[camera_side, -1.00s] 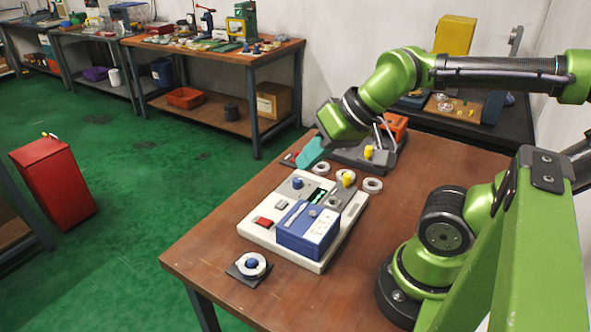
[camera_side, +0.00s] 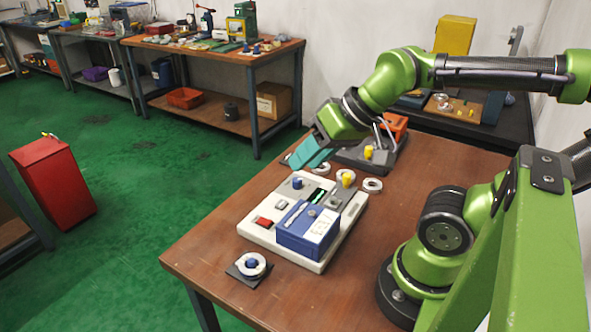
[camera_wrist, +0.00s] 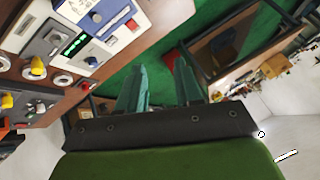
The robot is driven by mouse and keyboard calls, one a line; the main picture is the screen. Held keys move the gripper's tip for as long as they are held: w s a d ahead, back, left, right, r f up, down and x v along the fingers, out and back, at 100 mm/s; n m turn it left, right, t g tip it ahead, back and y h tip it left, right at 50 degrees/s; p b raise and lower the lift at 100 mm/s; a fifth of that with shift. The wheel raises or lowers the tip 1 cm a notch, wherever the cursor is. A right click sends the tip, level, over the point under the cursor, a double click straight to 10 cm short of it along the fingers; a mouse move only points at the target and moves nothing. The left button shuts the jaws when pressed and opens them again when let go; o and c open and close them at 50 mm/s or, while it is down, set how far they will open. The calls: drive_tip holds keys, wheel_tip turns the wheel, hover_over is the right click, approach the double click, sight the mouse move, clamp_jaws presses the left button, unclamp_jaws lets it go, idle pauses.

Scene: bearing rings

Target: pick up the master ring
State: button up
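My gripper (camera_side: 302,160) has two teal fingers that stand apart with nothing between them. It is tilted above the far left edge of the table, behind the grey-and-blue gauge device (camera_side: 262,234). The wrist view also shows the empty gap between the fingers (camera_wrist: 160,68). A pale ring (camera_side: 251,264) sits around a blue knob on a dark square base at the table's near left corner, well away from my gripper. Other pale rings lie behind the device, one (camera_side: 372,185) at its right and one (camera_side: 325,169) near my gripper. I cannot tell by marking which is the master ring.
A yellow knob (camera_side: 347,178) stands at the device's far end. A grey fixture with another yellow knob (camera_side: 368,152) and an orange bin (camera_side: 396,125) are farther back. The wooden table (camera_side: 215,246) is bare around the near ring's base and right of the device.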

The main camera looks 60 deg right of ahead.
drive_tip(key=o, duration=1)
drive_tip(key=n+g+h, duration=0.2)
drive_tip(key=n+g, duration=0.3)
drive_tip(key=g, duration=0.2)
hover_over(250, 260)
wheel_tip(250, 260, down, 7)
drive_tip(key=f, duration=1)
drive_tip(key=shift+w+d+f, duration=0.1)
drive_tip(key=shift+w+d, duration=0.05)
drive_tip(key=shift+d, duration=0.1)
drive_tip(key=shift+a+f, duration=0.2)
drive_tip(key=shift+f, duration=2.7)
